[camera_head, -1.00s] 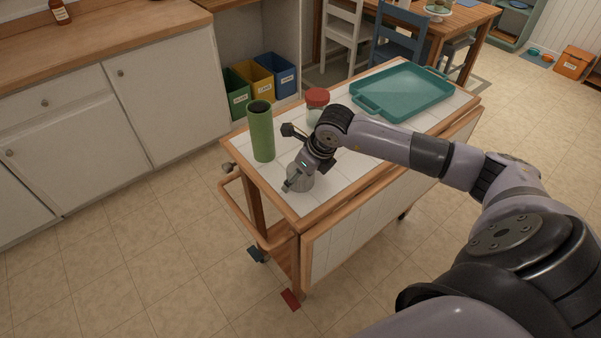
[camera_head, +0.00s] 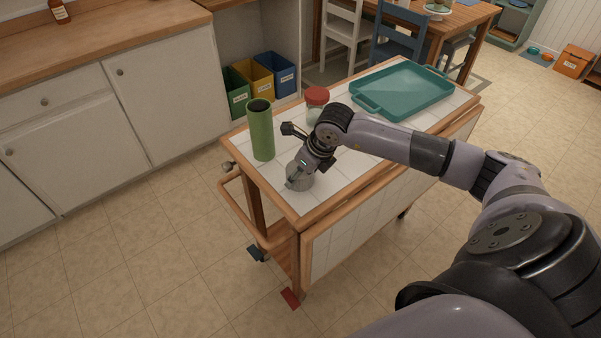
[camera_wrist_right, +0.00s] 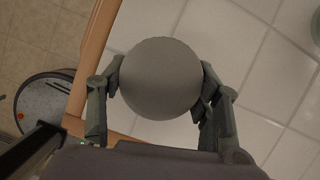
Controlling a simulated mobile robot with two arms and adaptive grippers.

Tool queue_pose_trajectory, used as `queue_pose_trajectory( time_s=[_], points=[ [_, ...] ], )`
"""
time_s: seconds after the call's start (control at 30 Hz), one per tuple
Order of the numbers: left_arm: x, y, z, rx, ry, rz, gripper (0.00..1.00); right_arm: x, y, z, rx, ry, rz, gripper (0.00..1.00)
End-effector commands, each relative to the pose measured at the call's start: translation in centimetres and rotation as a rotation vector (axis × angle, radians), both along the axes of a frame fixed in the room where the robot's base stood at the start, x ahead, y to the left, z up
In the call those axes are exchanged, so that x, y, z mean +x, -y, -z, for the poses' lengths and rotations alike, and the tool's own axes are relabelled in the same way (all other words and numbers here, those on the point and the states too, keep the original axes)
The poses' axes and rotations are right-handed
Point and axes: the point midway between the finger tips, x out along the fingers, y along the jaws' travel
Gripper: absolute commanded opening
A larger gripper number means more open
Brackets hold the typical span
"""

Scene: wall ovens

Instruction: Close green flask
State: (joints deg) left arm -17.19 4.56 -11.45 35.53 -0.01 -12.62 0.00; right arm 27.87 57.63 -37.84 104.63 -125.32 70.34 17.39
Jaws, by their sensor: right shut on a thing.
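The green flask (camera_head: 261,135) stands upright on the tiled top of the cart, with a dark open-looking top. A grey round lid (camera_head: 301,178) is on the cart top to the right of the flask and nearer to me. My right gripper (camera_head: 297,180) is at the lid. In the right wrist view the lid (camera_wrist_right: 160,78) shows from above as a plain grey disc, with the right gripper's fingers (camera_wrist_right: 160,95) closed on its two sides. The lid's underside is hidden. My left gripper is not in view.
A jar with a red lid (camera_head: 317,97) stands behind my right wrist. A teal tray (camera_head: 405,92) fills the far end of the cart (camera_head: 345,190). The cart's wooden edge runs close to the grey lid. Tiles between flask and lid are clear.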

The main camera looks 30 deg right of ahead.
Motion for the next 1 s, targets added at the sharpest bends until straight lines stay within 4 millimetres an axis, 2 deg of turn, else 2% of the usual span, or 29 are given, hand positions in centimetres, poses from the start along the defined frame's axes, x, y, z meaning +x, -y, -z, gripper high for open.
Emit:
queue_pose_trajectory(
  time_s=[0.17, 0.37, 0.53, 0.8, 1.0],
  points=[
    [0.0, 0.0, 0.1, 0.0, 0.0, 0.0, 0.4, 0.0, 0.0, -0.2, 0.0, 0.0, 0.0, 0.39],
    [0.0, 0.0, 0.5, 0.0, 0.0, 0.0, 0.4, 0.1, 0.0, -2.2, 0.0, 0.004, -0.001, 0.39],
    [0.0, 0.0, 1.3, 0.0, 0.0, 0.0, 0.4, 0.1, 0.0, -5.9, -0.002, 0.008, -0.002, 0.39],
    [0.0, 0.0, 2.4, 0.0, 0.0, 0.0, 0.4, 0.2, 0.0, -14.0, 0.001, 0.008, 0.0, 0.39],
    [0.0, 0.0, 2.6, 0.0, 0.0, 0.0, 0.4, 0.1, -0.1, -18.0, 0.002, 0.004, -0.001, 0.39]
  ],
)
